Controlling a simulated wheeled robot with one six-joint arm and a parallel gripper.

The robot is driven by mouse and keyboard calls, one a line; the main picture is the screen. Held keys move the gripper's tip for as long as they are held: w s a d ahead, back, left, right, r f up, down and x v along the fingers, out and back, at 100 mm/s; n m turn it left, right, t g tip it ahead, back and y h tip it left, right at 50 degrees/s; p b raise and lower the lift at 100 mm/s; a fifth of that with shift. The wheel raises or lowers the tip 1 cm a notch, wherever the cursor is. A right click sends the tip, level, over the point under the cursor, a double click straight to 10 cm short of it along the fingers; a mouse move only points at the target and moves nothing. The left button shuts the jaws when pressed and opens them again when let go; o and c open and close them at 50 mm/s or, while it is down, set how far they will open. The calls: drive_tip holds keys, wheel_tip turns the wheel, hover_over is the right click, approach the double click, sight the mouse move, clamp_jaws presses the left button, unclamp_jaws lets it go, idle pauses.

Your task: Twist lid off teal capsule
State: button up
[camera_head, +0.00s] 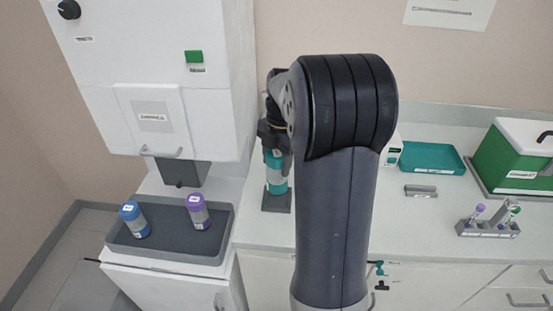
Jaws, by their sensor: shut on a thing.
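The teal capsule (276,183) stands upright on a small dark base plate (274,203) on the counter, just right of the white machine. Its clear middle shows between teal bands. My gripper (271,142) is above it, shut on the capsule's teal lid end (273,158). My arm's large dark link hides part of the gripper and the right side of the capsule. Whether the lid is apart from the body cannot be told.
A grey tray (165,247) below the machine (160,80) holds a blue capsule (135,221) and a purple capsule (198,212). To the right are a teal tray (432,157), a small grey block (421,191), a tube rack (487,228) and a green case (515,158).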

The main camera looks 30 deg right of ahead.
drive_tip(key=m+b, duration=0.1)
drive_tip(key=m, duration=0.4)
drive_tip(key=shift+t, duration=0.3)
drive_tip(key=m+b, duration=0.1)
drive_tip(key=m, duration=0.4)
drive_tip(key=shift+w+m+t, duration=0.1)
drive_tip(key=shift+m+t, duration=0.2)
drive_tip(key=m+b, duration=0.1)
drive_tip(key=m, duration=0.4)
drive_tip(key=shift+h+b, duration=0.3)
drive_tip(key=shift+h, duration=0.1)
drive_tip(key=m, duration=0.3)
drive_tip(key=m+b, duration=0.1)
drive_tip(key=m, duration=0.1)
drive_tip(key=shift+m+t+h, duration=0.3)
drive_tip(key=shift+m, duration=0.1)
drive_tip(key=shift+d+f+b, duration=0.1)
drive_tip(key=shift+f+b, duration=0.8)
drive_tip(key=shift+f, duration=0.2)
drive_tip(key=shift+f, duration=0.25)
drive_tip(key=shift+f, duration=0.35)
drive_tip(key=shift+f, duration=0.25)
drive_tip(key=shift+f+b, duration=0.4)
drive_tip(key=shift+b, duration=0.05)
